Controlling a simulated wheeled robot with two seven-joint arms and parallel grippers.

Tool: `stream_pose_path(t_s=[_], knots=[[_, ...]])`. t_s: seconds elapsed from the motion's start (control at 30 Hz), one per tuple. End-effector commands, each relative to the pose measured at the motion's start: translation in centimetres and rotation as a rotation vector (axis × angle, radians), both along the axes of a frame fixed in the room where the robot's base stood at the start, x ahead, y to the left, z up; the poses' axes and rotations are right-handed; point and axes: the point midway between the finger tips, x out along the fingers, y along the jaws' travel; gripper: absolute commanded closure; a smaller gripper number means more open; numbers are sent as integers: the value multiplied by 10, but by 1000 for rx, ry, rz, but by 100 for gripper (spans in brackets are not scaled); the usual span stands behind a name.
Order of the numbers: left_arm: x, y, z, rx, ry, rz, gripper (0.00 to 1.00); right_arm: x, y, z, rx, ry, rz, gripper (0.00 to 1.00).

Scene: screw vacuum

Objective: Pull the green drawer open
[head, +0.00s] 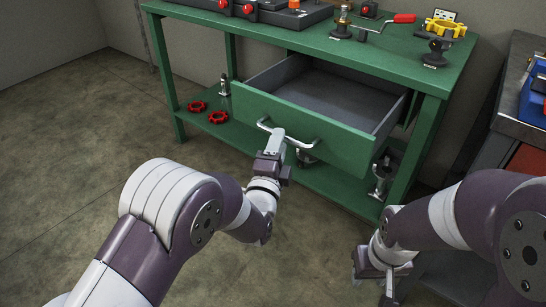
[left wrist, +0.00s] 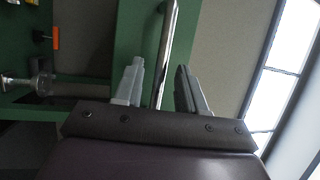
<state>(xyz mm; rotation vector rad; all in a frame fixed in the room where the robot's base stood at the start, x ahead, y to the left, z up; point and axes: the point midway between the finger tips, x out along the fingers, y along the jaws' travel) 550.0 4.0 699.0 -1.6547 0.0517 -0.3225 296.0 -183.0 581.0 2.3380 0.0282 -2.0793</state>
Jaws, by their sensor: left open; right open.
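The green drawer (head: 300,135) is pulled well out of the green workbench, and its grey interior shows empty in the head view. A silver bar handle (head: 309,145) is fixed across its front. My left gripper (head: 276,137) is at the left part of the handle. In the left wrist view the handle bar (left wrist: 165,55) runs between the two fingers of my left gripper (left wrist: 160,90), which are apart with gaps visible beside the bar. My right gripper (head: 378,280) hangs at the lower right, away from the drawer; its fingertips are hard to make out.
The green workbench (head: 270,30) carries a red-handled crank (head: 404,18), a yellow part (head: 444,27) and other fittings. Red valve wheels (head: 218,117) and metal fittings sit on its lower shelf. A grey bench (head: 510,110) stands close on the right. The floor in front is clear.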

Motion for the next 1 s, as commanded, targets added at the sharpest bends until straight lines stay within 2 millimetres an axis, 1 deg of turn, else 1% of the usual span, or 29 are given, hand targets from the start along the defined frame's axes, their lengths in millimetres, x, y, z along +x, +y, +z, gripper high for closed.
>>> stream_pose_path(t_s=[0.03, 0.2, 0.3, 0.4, 0.53, 0.93, 1.0], knots=[[-13, 2, 3, 2, 3, -2, 60, 0, 0, 10, 0, 0, 0, 57], [-58, 12, -7, 1, 4, -3, 60, 0, 0, 22, 0, 0, 0, 57], [-77, 17, -12, 2, 3, -2, 60, 0, 0, 26, 0, 0, 0, 57], [-89, 20, -15, 2, 2, -1, 60, 0, 0, 28, 0, 0, 0, 57], [-94, 22, -17, 0, 1, 0, 60, 0, 0, 28, 0, 0, 0, 57], [-93, 22, -17, -1, 1, 0, 60, 0, 0, 28, 0, 0, 0, 57], [-93, 21, -19, -36, 19, -8, 60, 0, 0, 28, 0, 0, 0, 57]])
